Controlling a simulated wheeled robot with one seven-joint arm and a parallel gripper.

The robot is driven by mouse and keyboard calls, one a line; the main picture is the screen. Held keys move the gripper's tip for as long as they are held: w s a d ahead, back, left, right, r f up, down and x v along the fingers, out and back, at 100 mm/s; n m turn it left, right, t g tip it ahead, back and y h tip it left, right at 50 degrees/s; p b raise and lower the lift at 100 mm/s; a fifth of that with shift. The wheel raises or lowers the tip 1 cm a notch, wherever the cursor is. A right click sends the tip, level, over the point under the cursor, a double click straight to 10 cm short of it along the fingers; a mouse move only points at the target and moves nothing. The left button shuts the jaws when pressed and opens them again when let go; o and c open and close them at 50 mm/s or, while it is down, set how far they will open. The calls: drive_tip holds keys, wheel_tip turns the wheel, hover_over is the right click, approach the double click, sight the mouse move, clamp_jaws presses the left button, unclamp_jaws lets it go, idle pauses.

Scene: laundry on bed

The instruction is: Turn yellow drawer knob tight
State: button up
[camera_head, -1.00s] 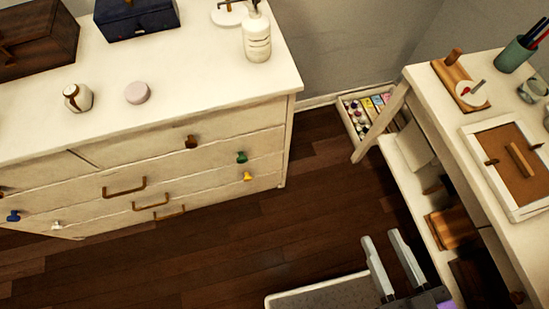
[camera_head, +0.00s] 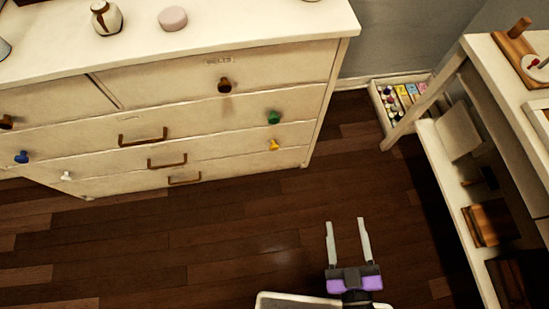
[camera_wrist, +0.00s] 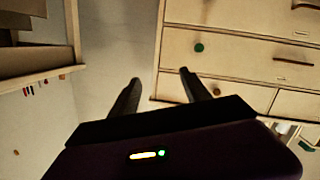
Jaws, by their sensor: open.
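The yellow knob (camera_head: 273,145) is on the right side of a lower drawer of the cream dresser (camera_head: 230,160), below the green knob (camera_head: 273,117). My gripper (camera_head: 347,222) is open and empty. It is over the dark floor, apart from the dresser, lower and to the right of the yellow knob in the head view. In the wrist view my gripper (camera_wrist: 160,88) shows two spread dark fingers. The green knob (camera_wrist: 199,47) shows there on the dresser front; I cannot make out the yellow knob in that view.
A brown knob (camera_head: 224,85) is on the upper drawer; blue (camera_head: 22,157) and white (camera_head: 67,176) knobs are at left. A white desk (camera_head: 470,60) with shelves stands at right, and a box of bottles (camera_head: 400,93) at its foot. Floor before the dresser is clear.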

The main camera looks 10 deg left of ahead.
drive_tip(key=w+a+f+n+y+b, duration=0.1)
drive_tip(key=w+a+f+n+b, duration=0.1)
drive_tip(key=w+a+f+b, duration=0.3)
drive_tip(key=w+a+f+n+b, duration=0.1)
drive_tip(key=w+f, duration=0.3)
drive_tip(key=f, duration=0.3)
drive_tip(key=w+a+f+n+y+b, duration=0.1)
drive_tip(key=w+a+f+n+b, duration=0.2)
drive_tip(key=f, duration=0.4)
drive_tip(key=n+t+b, duration=0.1)
drive_tip(key=n+b, duration=0.1)
drive_tip(key=b, duration=0.5)
approach(275, 149)
drive_tip(key=w, duration=0.2)
drive_tip(key=b+x, duration=0.1)
drive_tip(key=x, duration=0.3)
drive_tip(key=b+x, duration=0.1)
drive_tip(key=x, duration=0.2)
drive_tip(key=shift+a+b, duration=0.3)
drive_tip(key=shift+b, duration=0.05)
clamp_jaws()
